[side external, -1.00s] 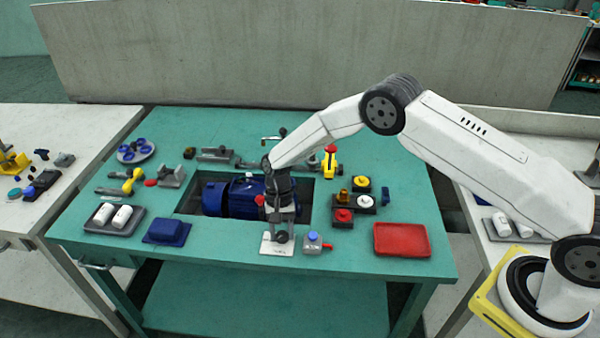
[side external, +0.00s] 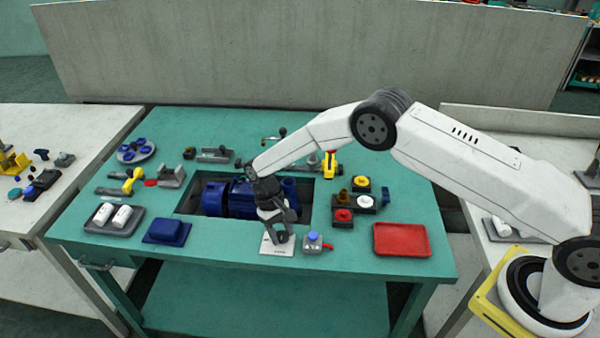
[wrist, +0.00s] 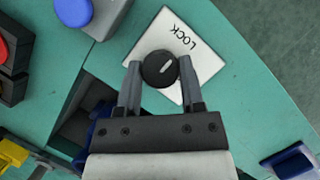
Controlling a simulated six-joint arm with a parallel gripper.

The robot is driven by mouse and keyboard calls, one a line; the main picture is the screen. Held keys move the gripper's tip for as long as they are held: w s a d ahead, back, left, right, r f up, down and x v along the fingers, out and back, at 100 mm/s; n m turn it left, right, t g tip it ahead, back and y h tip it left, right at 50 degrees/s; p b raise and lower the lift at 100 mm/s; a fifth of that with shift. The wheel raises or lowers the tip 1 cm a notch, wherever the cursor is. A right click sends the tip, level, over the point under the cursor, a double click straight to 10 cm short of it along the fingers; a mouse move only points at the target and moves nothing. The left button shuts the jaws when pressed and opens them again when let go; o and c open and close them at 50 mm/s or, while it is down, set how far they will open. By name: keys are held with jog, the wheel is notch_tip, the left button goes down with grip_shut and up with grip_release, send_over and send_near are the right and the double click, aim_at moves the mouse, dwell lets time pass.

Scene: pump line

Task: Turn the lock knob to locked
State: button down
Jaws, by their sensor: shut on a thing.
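The lock knob (wrist: 159,69) is round and black with a pale pointer mark, on a white plate (wrist: 205,60) lettered LOCK. In the wrist view the pointer mark slants up and to the right, towards the lettering. My gripper (wrist: 159,72) has one finger on each side of the knob and is shut on it. In the side view my gripper (side external: 279,238) reaches down onto the white plate (side external: 277,250) at the front edge of the bench opening. The knob is hidden there by the fingers.
A grey box with a blue button (side external: 313,237) stands just right of the plate. A blue motor (side external: 235,197) sits in the opening behind.

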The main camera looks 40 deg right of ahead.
jog(key=shift+c, duration=1.1)
grip_release()
jog(key=v, duration=0.8)
